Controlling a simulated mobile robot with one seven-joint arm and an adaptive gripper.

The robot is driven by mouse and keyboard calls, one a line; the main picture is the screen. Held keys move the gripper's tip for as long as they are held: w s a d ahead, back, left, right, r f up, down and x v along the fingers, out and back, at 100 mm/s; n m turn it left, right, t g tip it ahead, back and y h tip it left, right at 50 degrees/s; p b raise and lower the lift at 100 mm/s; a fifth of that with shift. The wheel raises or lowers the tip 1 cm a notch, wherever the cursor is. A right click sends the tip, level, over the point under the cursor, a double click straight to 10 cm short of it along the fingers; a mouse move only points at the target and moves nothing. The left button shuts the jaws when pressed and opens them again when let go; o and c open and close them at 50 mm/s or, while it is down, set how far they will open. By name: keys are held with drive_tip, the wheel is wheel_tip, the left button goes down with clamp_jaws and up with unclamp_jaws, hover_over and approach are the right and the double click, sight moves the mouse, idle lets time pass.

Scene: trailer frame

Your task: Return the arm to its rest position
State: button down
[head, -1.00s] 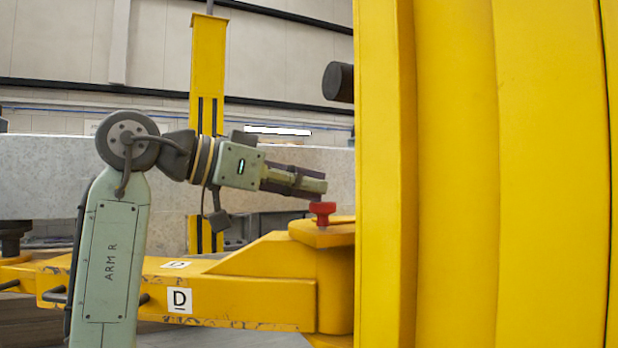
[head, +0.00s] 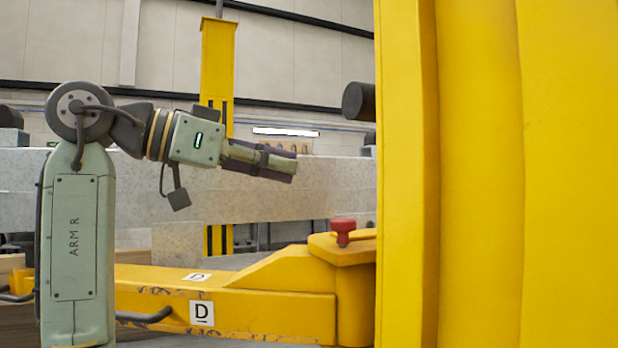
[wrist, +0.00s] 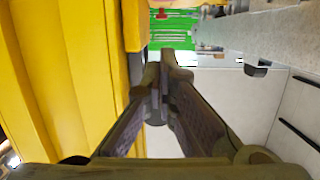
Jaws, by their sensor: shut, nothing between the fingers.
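My gripper (head: 292,166) is at the end of my green arm in the head view, pointing right and slightly down. It is shut and empty. It is in free air, up and to the left of the red knob (head: 343,231) and apart from it. The knob stands upright on the yellow trailer frame (head: 262,303). In the wrist view the two fingers of my gripper (wrist: 166,75) come together at their tips with nothing between them.
A tall yellow column (head: 480,170) fills the right side, with a dark round stub (head: 358,101) at its left edge. A grey speckled beam (head: 270,200) runs behind my arm. A thin yellow post (head: 217,65) stands behind. Yellow panels (wrist: 75,60) are close on the left in the wrist view.

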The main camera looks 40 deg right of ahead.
drive_tip(key=shift+v, duration=0.95)
